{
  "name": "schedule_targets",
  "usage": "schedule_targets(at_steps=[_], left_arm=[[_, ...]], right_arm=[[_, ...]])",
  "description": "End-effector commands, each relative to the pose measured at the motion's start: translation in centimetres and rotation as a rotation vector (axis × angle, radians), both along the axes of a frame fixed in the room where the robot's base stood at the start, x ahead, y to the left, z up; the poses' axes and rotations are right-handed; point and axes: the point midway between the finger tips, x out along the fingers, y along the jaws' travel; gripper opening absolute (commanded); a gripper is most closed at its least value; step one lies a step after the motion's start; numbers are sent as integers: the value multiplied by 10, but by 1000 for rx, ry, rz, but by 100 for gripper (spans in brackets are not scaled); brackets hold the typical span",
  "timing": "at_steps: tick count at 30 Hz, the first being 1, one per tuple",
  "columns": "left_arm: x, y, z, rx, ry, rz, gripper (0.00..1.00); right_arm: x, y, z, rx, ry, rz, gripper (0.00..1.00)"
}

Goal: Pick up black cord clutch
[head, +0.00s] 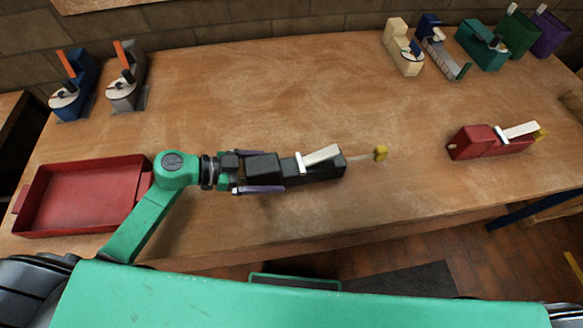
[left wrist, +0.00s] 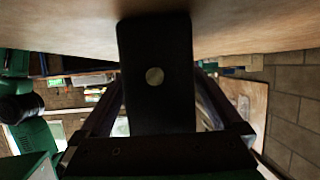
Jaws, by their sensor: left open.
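The black cord clutch (head: 318,173) lies on the wooden table. It is a long black block with a pale lever on top, and a thin cord with a yellow end runs out to its right. My left gripper (head: 264,172) reaches in from the left with its jaws open, around the left end of the clutch. In the left wrist view the black clutch (left wrist: 155,78) shows its end face with a round pale spot, between the two fingers. Whether the fingers touch it is not clear. My right gripper is not in view.
A red clutch (head: 480,143) lies at the right. A red tray (head: 85,200) stands at the left front. Two upright devices, blue (head: 75,85) and grey (head: 127,78), stand back left. Several coloured clutches stand back right. The table's middle back is clear.

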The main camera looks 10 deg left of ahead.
Motion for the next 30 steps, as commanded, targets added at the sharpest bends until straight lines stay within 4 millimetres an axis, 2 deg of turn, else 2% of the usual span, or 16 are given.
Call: schedule_targets(at_steps=[2,5,6,10,19,23,26,30], left_arm=[[0,1,0,0,0,0,100],[0,1,0,0,0,0,66],[0,1,0,0,0,0,50],[0,1,0,0,0,0,1],[0,1,3,-2,-2,1,0],[1,2,13,0,-4,-1,0],[0,1,30,1,-6,-2,0],[0,1,73,3,-10,-3,0]], right_arm=[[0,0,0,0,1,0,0],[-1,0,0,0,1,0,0],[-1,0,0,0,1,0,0],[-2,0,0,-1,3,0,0],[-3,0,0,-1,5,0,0],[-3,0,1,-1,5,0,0],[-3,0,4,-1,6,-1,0],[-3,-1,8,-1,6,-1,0]])
